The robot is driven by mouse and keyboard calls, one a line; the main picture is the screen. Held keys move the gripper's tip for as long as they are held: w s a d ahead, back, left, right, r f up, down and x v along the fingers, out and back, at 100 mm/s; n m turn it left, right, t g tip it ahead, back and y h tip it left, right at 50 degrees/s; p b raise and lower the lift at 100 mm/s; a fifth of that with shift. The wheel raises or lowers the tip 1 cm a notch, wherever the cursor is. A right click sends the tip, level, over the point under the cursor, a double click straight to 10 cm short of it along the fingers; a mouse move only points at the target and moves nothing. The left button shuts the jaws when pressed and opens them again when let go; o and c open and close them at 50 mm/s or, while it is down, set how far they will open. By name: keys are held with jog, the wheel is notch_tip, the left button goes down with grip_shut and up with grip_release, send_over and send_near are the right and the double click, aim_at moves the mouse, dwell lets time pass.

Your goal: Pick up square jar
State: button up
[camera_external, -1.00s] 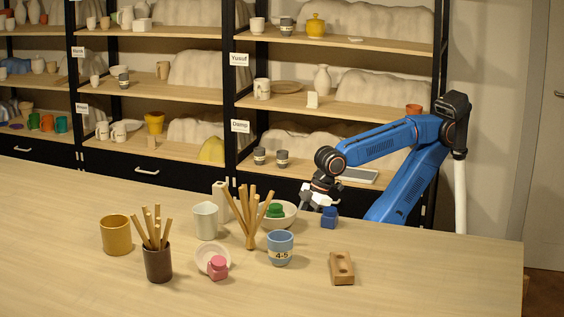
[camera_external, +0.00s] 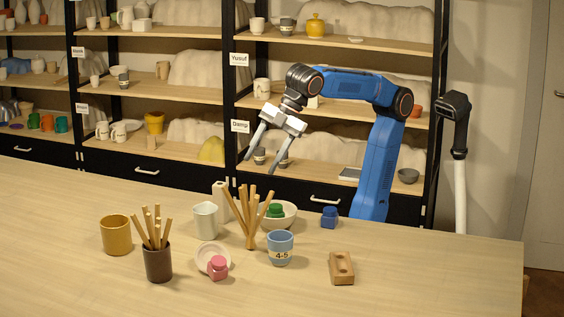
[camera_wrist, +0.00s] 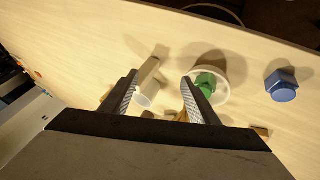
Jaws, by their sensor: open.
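A small blue jar (camera_external: 330,217) with a blocky, squarish body and round top stands upright at the table's far edge. It also shows at the right of the wrist view (camera_wrist: 282,87). A similar green jar (camera_external: 275,210) sits in a white bowl (camera_external: 291,218), and a pink jar (camera_external: 218,268) is at a pale dish in front. I cannot tell for certain which one the task calls the square jar. My gripper (camera_external: 263,164) is open and empty, raised above the table's far side, left of the blue jar. In the wrist view its fingers (camera_wrist: 159,77) are spread apart.
Wooden sticks in a holder (camera_external: 250,238) rise close to the bowl. A white cup (camera_external: 205,222), blue-grey cup (camera_external: 280,250), mustard cup (camera_external: 116,236), dark stick pot (camera_external: 158,264) and wooden block (camera_external: 341,268) stand around. Shelves (camera_external: 340,110) are behind; the table's right is clear.

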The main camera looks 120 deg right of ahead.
jog(key=w+a+r+g+y, duration=0.15)
jog(key=w+a, duration=0.35)
jog(key=a, duration=0.5)
jog(key=w+a+r+g+y, duration=0.1)
jog(key=w+a+r, duration=0.3)
jog(key=a, duration=0.6)
jog(key=w+a+r+g+y, duration=0.1)
jog(key=w+a+r, duration=0.1)
jog(key=w+a, duration=0.6)
jog(key=n+g+h, duration=0.3)
jog(key=n+h, duration=0.1)
jog(key=n, duration=0.6)
send_over(217, 258)
jog(key=f, duration=1.3)
jog(key=shift+s+a, duration=0.1)
jog(key=shift+a, duration=0.15)
jog(key=shift+d+f, duration=0.2)
jog(key=shift+f, duration=3.75)
